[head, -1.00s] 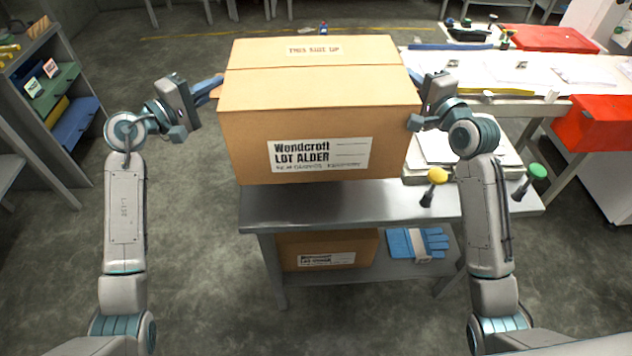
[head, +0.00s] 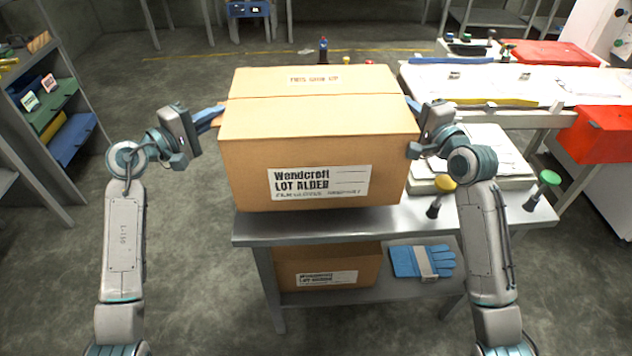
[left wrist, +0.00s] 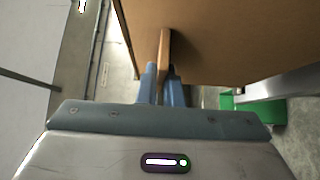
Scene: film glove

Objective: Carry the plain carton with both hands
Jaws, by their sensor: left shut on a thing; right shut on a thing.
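The plain carton (head: 318,125), large and brown with a white label on its front, is upright between my two grippers, over the steel bench (head: 395,250). My left gripper (head: 208,117) is at the carton's left side. In the left wrist view its blue fingers (left wrist: 160,85) are shut on a thin brown tab (left wrist: 164,55) standing out from the carton (left wrist: 225,35). My right gripper (head: 412,112) is shut at the carton's right side; its fingertips are mostly hidden. I cannot tell whether the carton's underside touches the bench top.
Papers (head: 485,152) and yellow and green knobs (head: 445,184) are on the bench, right of the carton. A second carton (head: 325,270) and a blue glove (head: 420,262) lie on its lower shelf. A white table (head: 515,85) stands behind right, a shelf rack (head: 50,110) at left.

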